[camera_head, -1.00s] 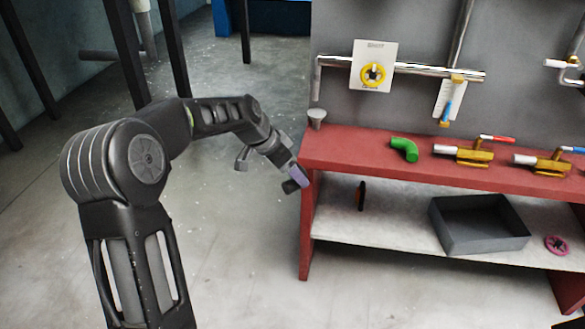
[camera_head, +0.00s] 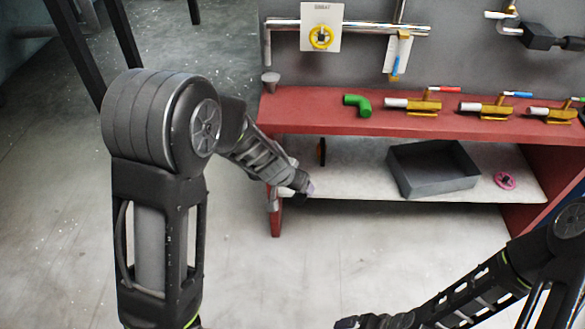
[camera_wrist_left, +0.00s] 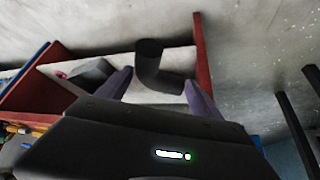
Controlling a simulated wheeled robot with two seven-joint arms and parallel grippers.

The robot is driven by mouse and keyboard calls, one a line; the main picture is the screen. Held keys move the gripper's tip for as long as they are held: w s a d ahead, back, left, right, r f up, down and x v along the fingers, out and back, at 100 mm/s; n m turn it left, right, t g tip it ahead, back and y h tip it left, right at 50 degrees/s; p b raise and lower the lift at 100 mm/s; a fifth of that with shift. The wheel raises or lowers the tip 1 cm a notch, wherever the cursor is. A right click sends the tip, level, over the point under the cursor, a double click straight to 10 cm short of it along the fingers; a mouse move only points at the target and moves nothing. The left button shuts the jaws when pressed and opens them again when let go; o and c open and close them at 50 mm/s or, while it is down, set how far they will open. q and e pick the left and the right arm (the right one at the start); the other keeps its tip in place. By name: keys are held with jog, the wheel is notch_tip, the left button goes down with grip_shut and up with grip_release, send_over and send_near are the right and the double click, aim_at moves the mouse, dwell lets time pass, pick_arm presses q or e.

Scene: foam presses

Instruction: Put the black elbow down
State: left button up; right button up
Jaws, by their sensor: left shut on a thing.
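The black elbow (camera_wrist_left: 150,68) shows in the left wrist view as a dark bent pipe between the two purple fingertips. My left gripper (camera_wrist_left: 156,88) is shut on it; the same gripper (camera_head: 304,188) is in front of the lower shelf's left front edge in the head view. There the elbow is too small and dark to make out from the gripper. I cannot tell whether it touches the shelf. My right gripper (camera_head: 350,322) is partly in view at the bottom edge, and its fingers are not clear.
The red bench (camera_head: 320,115) carries a green elbow (camera_head: 358,105) and several brass valves. Bare shelf lies left of the tray.

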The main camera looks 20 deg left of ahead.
pick_arm(q)
jog(key=s+f+n+p, duration=0.1)
jog(key=s+f, duration=0.1)
jog(key=s, duration=0.3)
jog(key=shift+s+a+n+y, duration=0.2)
jog(key=shift+s+n+y, duration=0.1)
jog(key=shift+s+y, duration=0.1)
